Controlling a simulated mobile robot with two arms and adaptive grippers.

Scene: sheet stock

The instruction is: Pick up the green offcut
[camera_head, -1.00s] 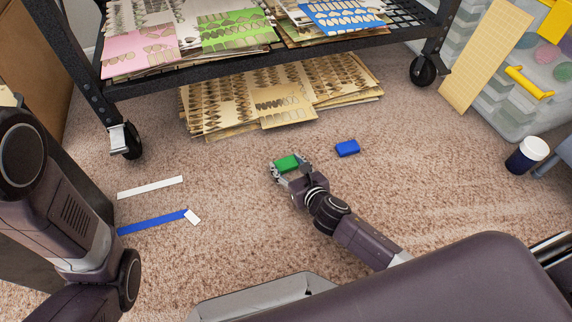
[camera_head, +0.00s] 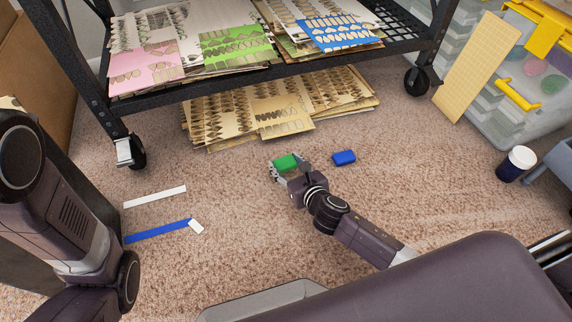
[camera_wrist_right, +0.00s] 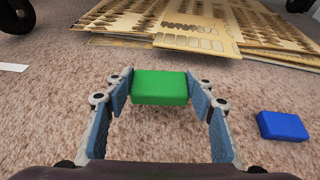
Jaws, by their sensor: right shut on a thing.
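The green offcut (camera_head: 286,161) is a small flat block in the middle of the head view. In the right wrist view the green offcut (camera_wrist_right: 160,87) sits between the two blue-padded fingers, which touch its left and right sides. My right gripper (camera_head: 284,167) is shut on it. The right gripper also shows in the wrist view (camera_wrist_right: 160,92). Whether the block is clear of the carpet is hard to tell. My left arm is at the left edge of the head view, with its gripper out of sight.
A blue block (camera_head: 344,158) lies on the carpet right of the gripper. A stack of cut sheets (camera_head: 290,122) lies beneath the black wheeled rack (camera_head: 190,88). White and blue strips (camera_head: 157,232) lie at left. A white-lidded jar (camera_head: 517,164) and clear bin (camera_head: 505,112) stand at right.

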